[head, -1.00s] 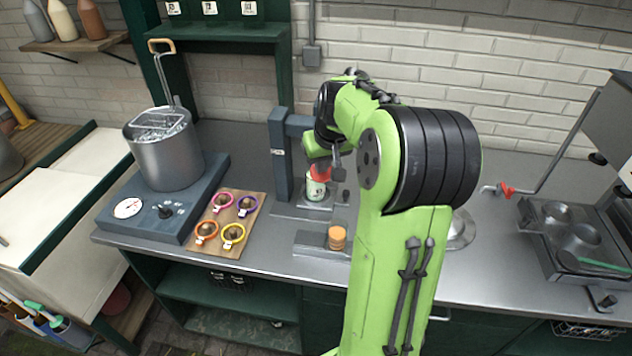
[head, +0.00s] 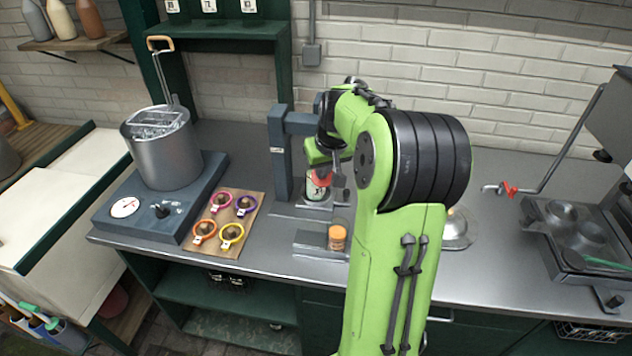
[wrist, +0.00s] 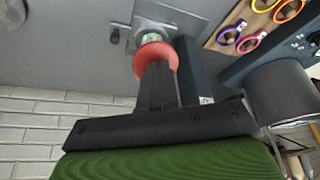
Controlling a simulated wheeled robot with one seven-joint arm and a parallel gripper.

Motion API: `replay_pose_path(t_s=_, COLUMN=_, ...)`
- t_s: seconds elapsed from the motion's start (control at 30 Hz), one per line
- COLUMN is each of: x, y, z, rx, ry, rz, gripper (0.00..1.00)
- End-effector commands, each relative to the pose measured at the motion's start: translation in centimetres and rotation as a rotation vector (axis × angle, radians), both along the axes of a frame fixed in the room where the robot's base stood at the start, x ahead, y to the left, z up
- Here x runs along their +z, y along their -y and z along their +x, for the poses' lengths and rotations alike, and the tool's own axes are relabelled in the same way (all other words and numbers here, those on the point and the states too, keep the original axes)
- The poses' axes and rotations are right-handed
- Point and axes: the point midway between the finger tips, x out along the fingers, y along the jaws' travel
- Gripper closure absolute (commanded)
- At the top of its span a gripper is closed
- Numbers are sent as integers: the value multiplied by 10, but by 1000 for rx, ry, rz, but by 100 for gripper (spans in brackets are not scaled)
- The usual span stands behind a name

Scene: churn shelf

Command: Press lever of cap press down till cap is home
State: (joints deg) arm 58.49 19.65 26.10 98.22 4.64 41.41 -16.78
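The cap press (head: 281,155) is a dark blue-grey column with an arm reaching right, behind my wrist. A bottle with a pale green label (head: 316,190) stands upright on its base. A red rounded piece (head: 321,179) sits right above the bottle; it also shows in the wrist view (wrist: 155,57), covering most of the bottle. I cannot tell whether it is the lever's knob or the press head. The cap and how it sits are hidden. My gripper (wrist: 157,70) points down with its fingers together, tips at the red piece and seemingly touching it.
An orange-brown lidded jar (head: 337,238) stands on a grey fixture in front of the press. A wooden board (head: 228,247) with several coloured rings lies to the left, beside a steel pot (head: 163,150) on a scale-like base.

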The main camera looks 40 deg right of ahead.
Motion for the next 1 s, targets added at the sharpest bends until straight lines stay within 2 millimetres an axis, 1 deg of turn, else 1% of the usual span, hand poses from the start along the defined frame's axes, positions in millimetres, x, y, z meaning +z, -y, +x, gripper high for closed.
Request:
replay_pose_path(t_s=0.23, x=0, y=0, z=0, rx=0, ry=-1, rz=2, gripper=100)
replay_pose_path(t_s=0.53, x=-16, y=5, z=4, rx=0, ry=-1, rz=2, gripper=100)
replay_pose_path(t_s=0.83, x=-16, y=6, z=4, rx=0, ry=-1, rz=1, gripper=100)
replay_pose_path(t_s=1.0, x=-24, y=9, z=7, rx=1, ry=0, rz=2, gripper=100)
